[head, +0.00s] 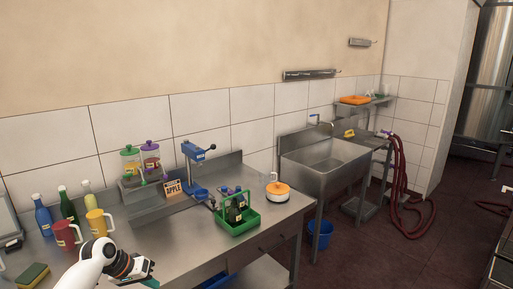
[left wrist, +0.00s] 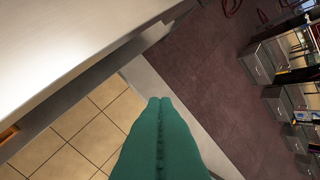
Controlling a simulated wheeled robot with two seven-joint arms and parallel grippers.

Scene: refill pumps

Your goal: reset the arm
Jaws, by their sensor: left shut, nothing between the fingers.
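My left gripper (head: 150,280) shows at the bottom of the head view, low over the front edge of the steel counter (head: 190,238). In the left wrist view its green fingers (left wrist: 160,135) are closed together with nothing between them. They point out past the counter edge over the floor. My right gripper is in neither view. No object touches the left gripper.
Red (head: 66,237) and yellow (head: 97,222) mugs, a blue bottle (head: 43,216) and a sponge (head: 33,275) stand near my left arm. A green caddy (head: 237,221), orange-lidded pot (head: 278,192) and blue press (head: 196,170) stand farther right. A sink (head: 325,160) lies beyond.

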